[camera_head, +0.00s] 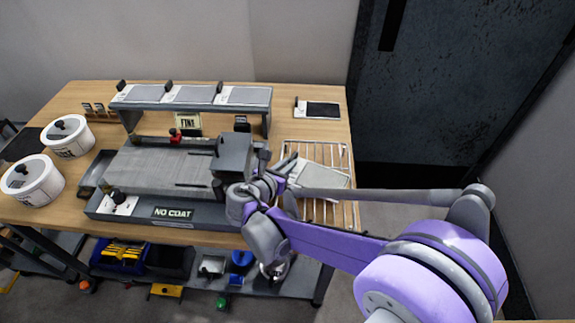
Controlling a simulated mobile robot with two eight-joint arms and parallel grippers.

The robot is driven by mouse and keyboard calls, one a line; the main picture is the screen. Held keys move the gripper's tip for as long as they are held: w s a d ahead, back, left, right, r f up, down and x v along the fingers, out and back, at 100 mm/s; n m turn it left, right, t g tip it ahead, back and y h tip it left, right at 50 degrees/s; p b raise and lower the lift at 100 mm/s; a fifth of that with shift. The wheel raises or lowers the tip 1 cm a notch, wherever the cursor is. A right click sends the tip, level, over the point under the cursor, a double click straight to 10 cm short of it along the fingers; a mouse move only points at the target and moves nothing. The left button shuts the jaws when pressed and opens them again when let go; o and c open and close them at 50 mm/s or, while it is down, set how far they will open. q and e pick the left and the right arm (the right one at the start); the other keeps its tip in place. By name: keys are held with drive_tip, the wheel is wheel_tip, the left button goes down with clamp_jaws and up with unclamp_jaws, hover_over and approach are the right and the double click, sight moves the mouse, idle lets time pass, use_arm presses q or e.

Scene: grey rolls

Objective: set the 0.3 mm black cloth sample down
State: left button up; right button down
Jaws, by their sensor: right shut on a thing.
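My right gripper (287,168) is over the left side of the wire rack (345,208), at the right end of the table. It is shut on the near-left edge of a flat sample sheet (325,175), seemingly the cloth sample. The sheet looks pale grey with a lighter edge here, not black. It lies over or just above the rack wires; I cannot tell whether it touches them. My fingertips are small and partly hidden by the wrist. My left gripper is not in view.
A grey coating machine (150,170) marked NO COAT stands left of my gripper, with a raised shelf of several grey sheets (190,94) behind. A black-and-white sample (320,109) lies at the back right. Two white pots (33,180) stand at left.

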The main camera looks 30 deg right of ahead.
drive_tip(key=shift+f, duration=0.2)
drive_tip(key=c, duration=0.9)
unclamp_jaws()
drive_tip(key=shift+r, duration=0.15)
drive_tip(key=shift+s+a+r, duration=0.1)
drive_tip(key=shift+a+r, duration=0.05)
drive_tip(key=shift+r, duration=0.05)
drive_tip(key=p+v, duration=0.1)
drive_tip(key=v, duration=1)
drive_tip(key=shift+s+a, duration=0.2)
drive_tip(key=shift+a, duration=0.05)
